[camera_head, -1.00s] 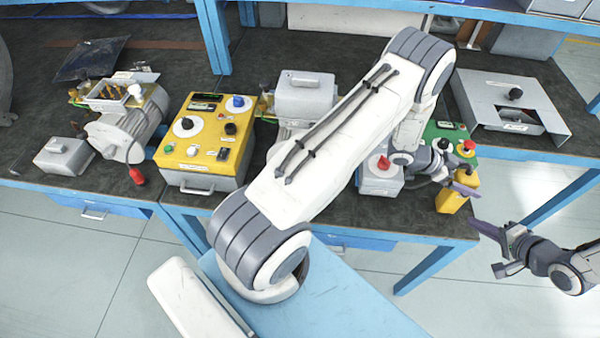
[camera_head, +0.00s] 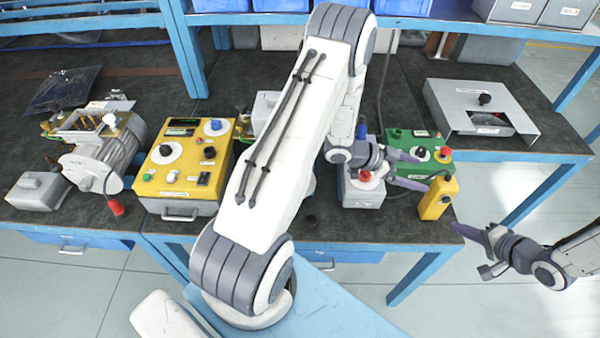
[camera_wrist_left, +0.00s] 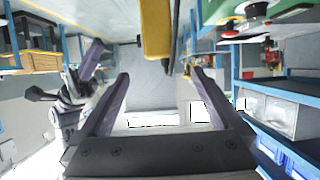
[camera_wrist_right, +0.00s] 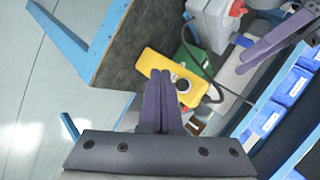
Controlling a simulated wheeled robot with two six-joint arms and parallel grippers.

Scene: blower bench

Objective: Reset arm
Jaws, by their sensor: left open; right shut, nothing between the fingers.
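My left gripper (camera_head: 422,174) is open and empty above the bench's front right part, beside the yellow handheld box (camera_head: 438,197). Its two spread fingers show in the left wrist view (camera_wrist_left: 160,76), with part of the yellow box beyond them. My right gripper (camera_head: 458,229) is shut and empty, out past the bench's front edge. Its fingers meet in the right wrist view (camera_wrist_right: 159,76), in front of the yellow box in that picture. My white left arm (camera_head: 285,140) crosses the middle of the head view and hides part of the bench.
The bench holds a yellow control box (camera_head: 185,165), a motor (camera_head: 105,155), a grey box with a red knob (camera_head: 365,190), a green box (camera_head: 415,145) and a grey open housing (camera_head: 480,110). Blue shelf posts stand behind. The floor at right is clear.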

